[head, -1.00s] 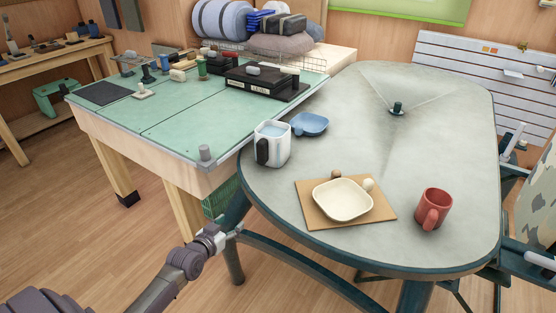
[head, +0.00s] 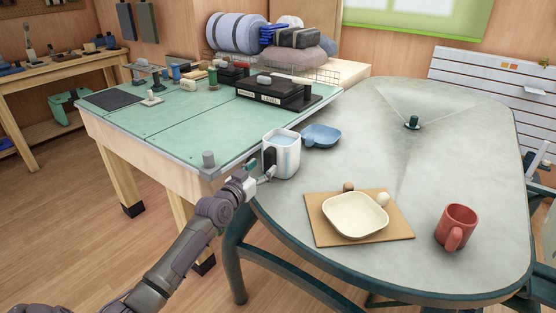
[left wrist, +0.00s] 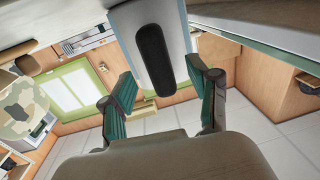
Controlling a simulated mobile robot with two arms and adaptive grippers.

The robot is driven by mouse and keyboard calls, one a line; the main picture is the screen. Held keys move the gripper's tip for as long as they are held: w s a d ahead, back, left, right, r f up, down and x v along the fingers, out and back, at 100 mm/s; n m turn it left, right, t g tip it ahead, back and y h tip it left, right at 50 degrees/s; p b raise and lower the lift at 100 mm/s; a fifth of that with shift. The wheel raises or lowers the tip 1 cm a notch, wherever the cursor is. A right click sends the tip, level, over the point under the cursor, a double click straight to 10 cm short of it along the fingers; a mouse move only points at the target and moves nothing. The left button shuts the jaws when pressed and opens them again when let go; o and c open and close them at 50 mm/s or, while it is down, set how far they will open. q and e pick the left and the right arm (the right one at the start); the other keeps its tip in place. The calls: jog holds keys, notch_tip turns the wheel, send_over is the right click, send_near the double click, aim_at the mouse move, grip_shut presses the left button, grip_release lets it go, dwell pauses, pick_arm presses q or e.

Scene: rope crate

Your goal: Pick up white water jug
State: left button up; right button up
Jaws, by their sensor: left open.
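The white water jug (head: 287,158) stands upright on the grey table (head: 420,160), near its left edge, with water visible inside. Its dark handle (head: 268,160) faces left. My left gripper (head: 262,172) is right beside the handle in the head view. In the left wrist view, the gripper (left wrist: 164,92) is open, with a finger on either side of the black handle (left wrist: 152,58) and the pale jug wall (left wrist: 178,35) behind it. I cannot tell whether the fingers touch the handle. My right gripper is not in view.
A blue bowl (head: 321,135) stands just right of the jug. A cream dish (head: 354,215) sits on a brown board (head: 318,234) in front, and a red mug (head: 456,228) stands farther right. The green-topped workbench (head: 180,135) adjoins on the left.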

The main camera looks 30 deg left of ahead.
aim_at(266, 163)
pick_arm(q)
jog(key=w, duration=0.4)
jog(key=shift+f+b, duration=0.1)
jog(key=shift+b, duration=0.3)
jog(key=shift+w, duration=0.2)
grip_shut()
jog(key=shift+r, duration=0.3)
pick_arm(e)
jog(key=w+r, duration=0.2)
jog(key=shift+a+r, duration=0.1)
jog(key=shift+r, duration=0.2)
